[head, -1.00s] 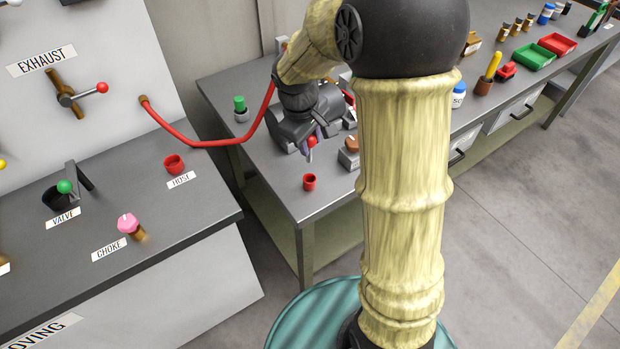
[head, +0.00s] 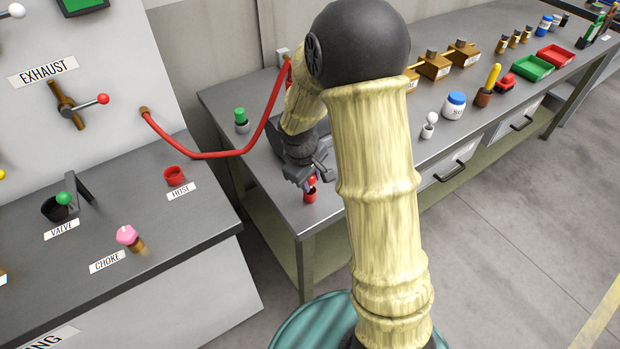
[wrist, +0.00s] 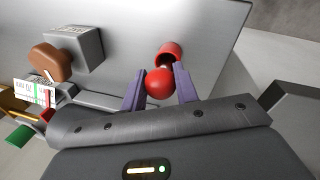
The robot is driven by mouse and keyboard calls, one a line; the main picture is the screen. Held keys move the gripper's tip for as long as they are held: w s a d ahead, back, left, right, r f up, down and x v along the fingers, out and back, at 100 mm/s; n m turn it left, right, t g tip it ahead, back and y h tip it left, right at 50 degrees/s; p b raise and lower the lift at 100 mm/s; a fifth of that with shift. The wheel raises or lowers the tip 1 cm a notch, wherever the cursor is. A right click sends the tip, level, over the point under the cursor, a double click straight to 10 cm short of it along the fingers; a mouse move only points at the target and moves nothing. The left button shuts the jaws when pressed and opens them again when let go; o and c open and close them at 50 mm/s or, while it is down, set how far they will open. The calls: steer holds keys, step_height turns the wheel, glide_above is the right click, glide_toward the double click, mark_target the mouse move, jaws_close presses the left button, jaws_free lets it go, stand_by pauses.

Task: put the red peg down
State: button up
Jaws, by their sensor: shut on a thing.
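The red peg shows its round red head (wrist: 159,84) between the two purple fingers of my gripper (wrist: 159,90) in the wrist view. My gripper is shut on it. In the head view the red peg (head: 311,180) is small and held by my gripper (head: 308,184) near the bench's front left corner. A red cup-like holder (head: 310,195) stands on the bench directly under the peg. In the wrist view the holder (wrist: 171,50) lies just beyond the peg head. I cannot tell whether the peg's lower end is inside it.
In the wrist view a grey block (wrist: 75,46) and a brown knob (wrist: 50,62) stand left of the fingers. A red hose (head: 200,155) hangs between the panel and the bench. A green-topped peg (head: 240,117) stands at the bench's left. The bench's front corner is bare.

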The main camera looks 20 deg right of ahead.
steer(key=shift+f, duration=0.15)
steer(key=o, duration=1)
steer(key=v, duration=1.2)
steer(key=s+d+f+m+y, duration=0.1)
steer(key=s+f+m, duration=0.1)
steer(key=s, duration=0.4)
steer(key=s+d+f+m+t+y, duration=0.1)
steer(key=s+m, duration=0.4)
steer(key=s, duration=0.2)
steer(key=shift+f, duration=0.35)
